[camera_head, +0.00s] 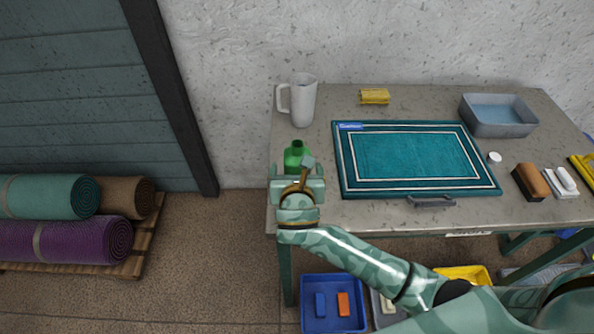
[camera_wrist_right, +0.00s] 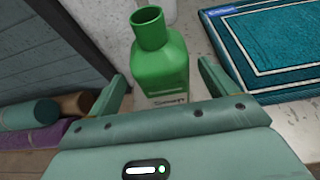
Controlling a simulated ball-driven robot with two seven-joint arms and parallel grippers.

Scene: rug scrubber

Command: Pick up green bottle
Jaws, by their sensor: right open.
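The green bottle (camera_head: 294,157) stands upright on the left part of the table, partly hidden behind my right gripper (camera_head: 297,182) in the head view. In the right wrist view the green bottle (camera_wrist_right: 159,62) has an open neck and a pale label, and it stands between the two fingers of my right gripper (camera_wrist_right: 163,83). The fingers are spread, one on each side of the bottle, with a visible gap on the right. My left gripper is not in view.
A white pitcher (camera_head: 303,101) stands behind the bottle. A teal rug (camera_head: 415,157) lies to its right. A grey basin (camera_head: 497,116), yellow sponge (camera_head: 374,96) and brown brush (camera_head: 530,182) are also on the table (camera_head: 330,222). Bins stand below, and rolled rugs (camera_head: 65,241) lie at left.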

